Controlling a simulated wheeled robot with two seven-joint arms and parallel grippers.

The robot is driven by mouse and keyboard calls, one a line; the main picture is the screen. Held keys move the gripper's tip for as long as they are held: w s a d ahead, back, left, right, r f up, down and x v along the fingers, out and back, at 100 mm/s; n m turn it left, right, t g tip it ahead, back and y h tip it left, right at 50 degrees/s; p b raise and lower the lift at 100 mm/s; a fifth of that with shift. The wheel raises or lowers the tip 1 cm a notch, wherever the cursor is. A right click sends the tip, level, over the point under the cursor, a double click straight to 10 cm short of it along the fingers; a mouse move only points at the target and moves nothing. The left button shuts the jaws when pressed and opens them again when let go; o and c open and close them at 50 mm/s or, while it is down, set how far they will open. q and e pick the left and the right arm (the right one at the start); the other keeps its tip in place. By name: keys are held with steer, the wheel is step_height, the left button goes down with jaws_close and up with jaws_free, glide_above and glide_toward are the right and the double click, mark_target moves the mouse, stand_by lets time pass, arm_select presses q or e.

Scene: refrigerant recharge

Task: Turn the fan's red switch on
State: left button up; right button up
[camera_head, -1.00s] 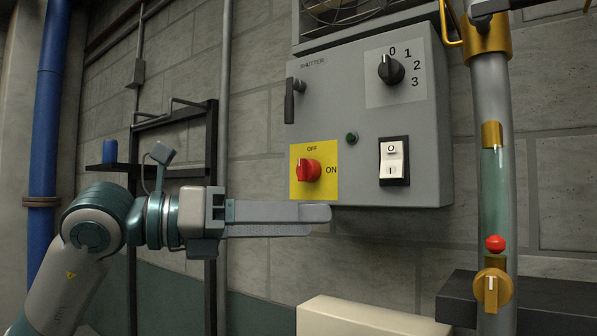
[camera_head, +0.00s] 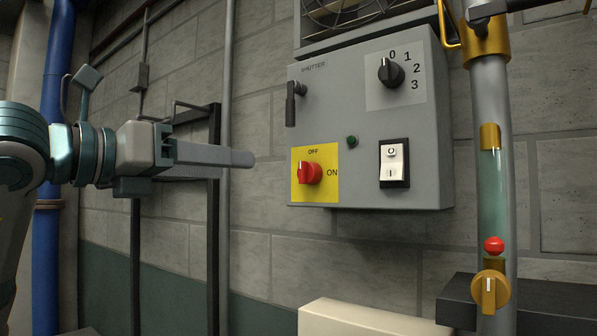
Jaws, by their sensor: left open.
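The red switch (camera_head: 310,173) is a rotary knob on a yellow plate (camera_head: 330,195) at the lower left of a grey control box (camera_head: 345,120). The plate reads OFF above the knob and ON to its right. The fan (camera_head: 345,10) is partly visible behind a grille at the top edge. My left gripper (camera_head: 248,159) is left of the box, apart from the switch, its fingers pointing right. The fingers overlap in this side-on view, and nothing shows between them. My right gripper is out of view.
The box also has a black dial (camera_head: 390,72) marked 0 to 3, a white rocker switch (camera_head: 394,163), a small green lamp (camera_head: 351,141) and a black shutter lever (camera_head: 292,101). A pipe with a sight tube (camera_head: 494,190) stands right. Open space lies between gripper and box.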

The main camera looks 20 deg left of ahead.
mark_target(299, 172)
arm_select(q)
steer(key=p+x, duration=0.8)
steer(key=x, duration=0.8)
steer(key=shift+w, duration=0.1)
steer(key=shift+w+d+f, duration=0.1)
steer(key=shift+w+d, duration=0.15)
steer(key=shift+w, duration=0.25)
steer(key=c, duration=1.1)
